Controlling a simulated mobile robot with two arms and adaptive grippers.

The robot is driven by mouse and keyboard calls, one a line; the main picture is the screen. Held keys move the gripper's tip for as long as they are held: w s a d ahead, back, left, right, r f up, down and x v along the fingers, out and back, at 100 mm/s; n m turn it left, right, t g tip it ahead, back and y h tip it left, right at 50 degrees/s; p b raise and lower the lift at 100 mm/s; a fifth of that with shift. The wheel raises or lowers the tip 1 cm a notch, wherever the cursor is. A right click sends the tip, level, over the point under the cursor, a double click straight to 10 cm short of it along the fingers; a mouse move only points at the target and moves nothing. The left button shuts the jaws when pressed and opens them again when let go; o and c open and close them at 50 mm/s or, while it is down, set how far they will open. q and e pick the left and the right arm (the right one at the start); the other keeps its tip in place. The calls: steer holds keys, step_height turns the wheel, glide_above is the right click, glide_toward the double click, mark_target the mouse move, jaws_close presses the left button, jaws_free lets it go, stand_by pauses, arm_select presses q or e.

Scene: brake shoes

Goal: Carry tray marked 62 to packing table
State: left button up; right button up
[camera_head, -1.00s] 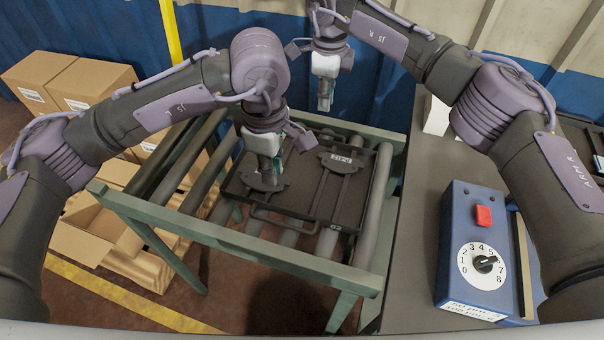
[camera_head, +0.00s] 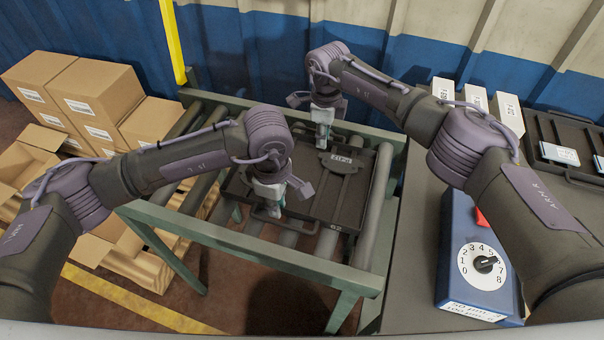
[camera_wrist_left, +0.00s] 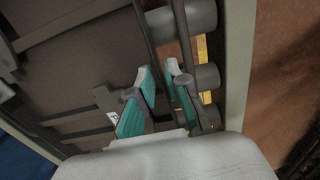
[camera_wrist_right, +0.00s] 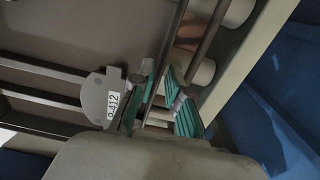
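The black tray marked 62 (camera_head: 313,212) lies on the roller conveyor, its number at the near right corner. A labelled grey brake shoe (camera_head: 343,161) sits in it and also shows in the right wrist view (camera_wrist_right: 101,98). My left gripper (camera_head: 274,210) is low at the tray's near edge. In the left wrist view its teal fingers (camera_wrist_left: 158,95) stand apart at the edge and handle bar. My right gripper (camera_head: 322,143) is at the far edge. Its fingers (camera_wrist_right: 158,103) are apart there too. Contact with the handles cannot be told.
The green-framed conveyor (camera_head: 250,255) stands left of a dark table (camera_head: 415,225). On that table are a blue dial box (camera_head: 478,255), white boxes (camera_head: 507,113) and another black tray (camera_head: 572,132). Cardboard boxes (camera_head: 95,95) are stacked at the left.

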arm_select(q)
jaws_close()
arm_select(e)
jaws_close()
arm_select(q)
steer(key=shift+w+r, duration=0.1)
steer(key=shift+r, duration=0.05)
arm_select(e)
steer(key=shift+w+r, duration=0.1)
steer(key=shift+r, duration=0.1)
